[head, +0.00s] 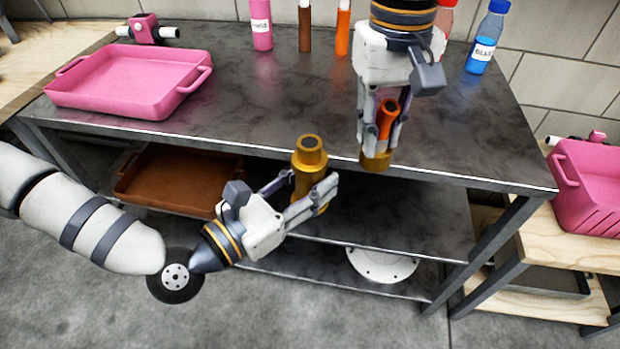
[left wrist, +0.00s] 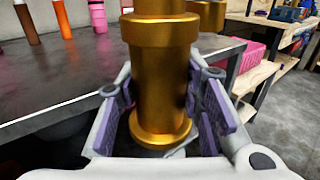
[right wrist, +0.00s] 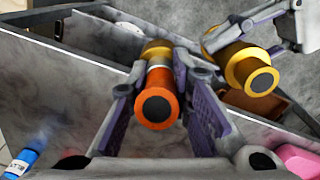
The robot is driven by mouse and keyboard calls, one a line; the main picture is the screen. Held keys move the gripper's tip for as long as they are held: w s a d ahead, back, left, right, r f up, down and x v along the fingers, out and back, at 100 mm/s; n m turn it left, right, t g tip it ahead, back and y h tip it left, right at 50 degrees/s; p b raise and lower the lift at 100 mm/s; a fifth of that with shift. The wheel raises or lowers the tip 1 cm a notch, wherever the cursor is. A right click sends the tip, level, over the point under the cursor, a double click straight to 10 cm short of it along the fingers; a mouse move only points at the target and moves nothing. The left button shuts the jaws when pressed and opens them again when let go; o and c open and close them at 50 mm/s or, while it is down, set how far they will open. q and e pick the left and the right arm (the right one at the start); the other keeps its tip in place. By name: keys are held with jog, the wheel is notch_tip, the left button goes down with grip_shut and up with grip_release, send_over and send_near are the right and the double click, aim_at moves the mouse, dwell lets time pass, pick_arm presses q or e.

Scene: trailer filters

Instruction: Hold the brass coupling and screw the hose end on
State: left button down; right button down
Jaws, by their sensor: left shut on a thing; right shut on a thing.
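The brass coupling (head: 309,160) stands roughly upright in my left gripper (head: 310,197), held in front of the table edge. It fills the middle of the left wrist view (left wrist: 160,75), between the purple-padded fingers. My right gripper (head: 384,140) points down and is shut on the hose end, an orange piece (head: 387,118) with a brass collar (head: 377,162) at its lower end. The hose end also shows in the right wrist view (right wrist: 160,95). The two pieces are apart; the hose end is to the right of the coupling in the head view.
A dark metal table (head: 270,110) has a pink tray (head: 128,82) at left and bottles along the back, including a blue one (head: 483,50). A brown tray (head: 180,182) and a white disc (head: 383,265) lie on lower shelves. A pink crate (head: 590,185) stands right.

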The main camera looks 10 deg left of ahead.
jog(key=a+r, duration=0.5)
notch_tip(320, 180, up, 5)
jog(key=n, duration=0.2)
send_over(310, 143)
jog(key=shift+f, duration=2.05)
jog(key=shift+f, duration=0.9)
jog(key=shift+f, duration=0.55)
